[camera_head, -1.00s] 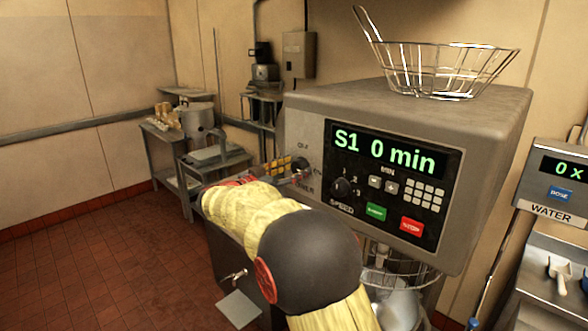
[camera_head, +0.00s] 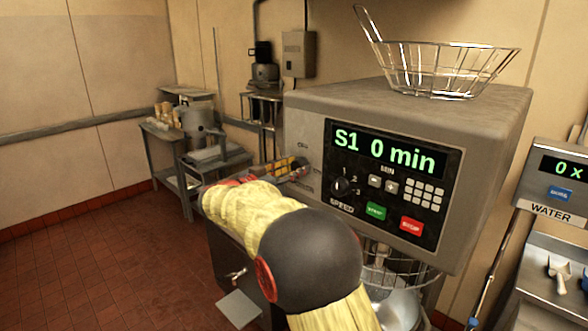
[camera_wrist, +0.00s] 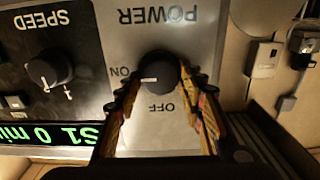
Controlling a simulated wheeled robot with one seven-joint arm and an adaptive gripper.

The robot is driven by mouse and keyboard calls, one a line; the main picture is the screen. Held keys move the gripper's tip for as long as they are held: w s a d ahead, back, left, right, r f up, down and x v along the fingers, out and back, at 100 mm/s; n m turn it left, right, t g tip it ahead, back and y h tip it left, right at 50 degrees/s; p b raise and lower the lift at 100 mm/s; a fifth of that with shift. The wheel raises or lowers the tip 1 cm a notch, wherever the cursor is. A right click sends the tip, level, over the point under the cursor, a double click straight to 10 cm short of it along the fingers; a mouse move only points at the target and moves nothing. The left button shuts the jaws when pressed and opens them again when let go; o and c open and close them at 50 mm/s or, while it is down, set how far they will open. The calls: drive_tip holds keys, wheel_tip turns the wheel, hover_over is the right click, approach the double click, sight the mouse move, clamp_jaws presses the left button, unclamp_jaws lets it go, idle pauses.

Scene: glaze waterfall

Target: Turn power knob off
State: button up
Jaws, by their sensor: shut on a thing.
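The power knob (camera_wrist: 158,70) is a round black knob on the grey mixer panel, shown upside down in the wrist view. Its white mark lies on the side towards the ON label (camera_wrist: 121,71), and the OFF label (camera_wrist: 160,107) is below it in the picture. My gripper (camera_wrist: 160,80) has its yellow-and-black fingers on either side of the knob and is shut on it. In the head view my gripper (camera_head: 297,166) is at the left part of the panel, and the knob is hard to make out. The display (camera_head: 388,153) reads "S1 0 min".
The speed knob (camera_wrist: 50,69) sits beside the power knob on the same panel. A wire basket (camera_head: 445,70) stands on top of the mixer, and a water dispenser (camera_head: 555,190) is at the right. Open floor (camera_head: 95,270) lies at the left.

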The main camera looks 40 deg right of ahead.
drive_tip(key=shift+n+b, duration=0.3)
drive_tip(key=n+b, duration=0.3)
drive_tip(key=shift+w+f, duration=0.1)
drive_tip(key=shift+f, duration=0.05)
drive_tip(key=n+b, duration=0.1)
drive_tip(key=n, duration=0.4)
drive_tip(key=shift+w+b, duration=0.1)
drive_tip(key=shift+b, duration=0.2)
drive_tip(key=n, duration=0.5)
drive_tip(key=shift+p, duration=0.35)
drive_tip(key=shift+w+n+p, duration=0.1)
drive_tip(key=shift+n+p, duration=0.7)
drive_tip(key=shift+n, duration=1.4)
drive_tip(key=shift+f, duration=0.1)
drive_tip(key=o, duration=1.1)
